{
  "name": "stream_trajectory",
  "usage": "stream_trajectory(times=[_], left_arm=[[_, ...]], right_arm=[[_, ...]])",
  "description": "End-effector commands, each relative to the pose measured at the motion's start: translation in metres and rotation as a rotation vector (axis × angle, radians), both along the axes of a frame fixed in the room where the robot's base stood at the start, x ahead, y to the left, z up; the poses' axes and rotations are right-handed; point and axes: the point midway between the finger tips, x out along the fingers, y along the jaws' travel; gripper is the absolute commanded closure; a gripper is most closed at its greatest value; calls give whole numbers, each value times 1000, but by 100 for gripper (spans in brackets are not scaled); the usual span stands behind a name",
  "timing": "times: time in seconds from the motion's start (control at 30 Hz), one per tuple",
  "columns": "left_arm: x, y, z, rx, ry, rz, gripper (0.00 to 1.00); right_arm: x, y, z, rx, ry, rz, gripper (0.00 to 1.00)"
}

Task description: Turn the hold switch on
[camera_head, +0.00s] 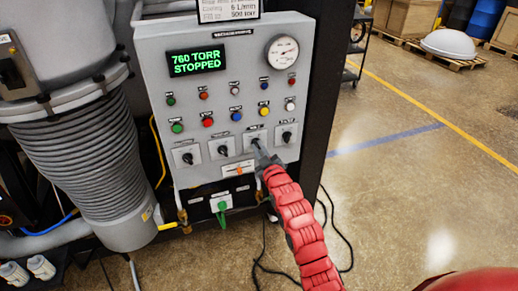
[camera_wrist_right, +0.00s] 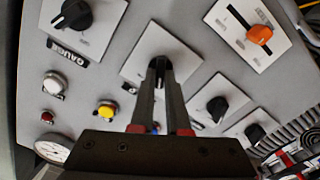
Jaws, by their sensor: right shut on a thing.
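The grey control panel (camera_head: 225,95) has a row of black rotary switches on white plates along its lower part. My right gripper (camera_head: 259,147) reaches up to the third switch from the left (camera_head: 254,141). In the right wrist view, the gripper (camera_wrist_right: 160,72) is shut on that switch's black knob (camera_wrist_right: 158,62), in front of its white plate (camera_wrist_right: 135,63). The gripper covers part of the plate, and I cannot read the switch's label. The green display (camera_head: 196,61) reads "760 TORR STOPPED". My left gripper is not in view.
The knob marked GAUGE (camera_wrist_right: 73,14) and another black knob (camera_wrist_right: 217,107) flank the held one. An orange slider (camera_wrist_right: 260,34) sits below the row. Coloured buttons and a round gauge (camera_head: 282,51) are above. Cables lie on the floor; the floor at right is open.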

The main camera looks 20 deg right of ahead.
Motion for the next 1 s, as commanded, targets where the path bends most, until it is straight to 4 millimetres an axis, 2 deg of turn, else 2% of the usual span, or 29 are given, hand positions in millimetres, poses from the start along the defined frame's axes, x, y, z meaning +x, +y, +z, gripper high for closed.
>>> stream_trajectory(times=[0.27, 0.47, 1.0], left_arm=[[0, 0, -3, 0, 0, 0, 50], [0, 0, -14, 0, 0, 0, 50], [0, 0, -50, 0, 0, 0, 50]], right_arm=[[0, 0, -2, 20, 2, 0, 100], [0, -1, -4, 102, 5, -2, 100], [0, -3, -3, 578, 21, -2, 100]])
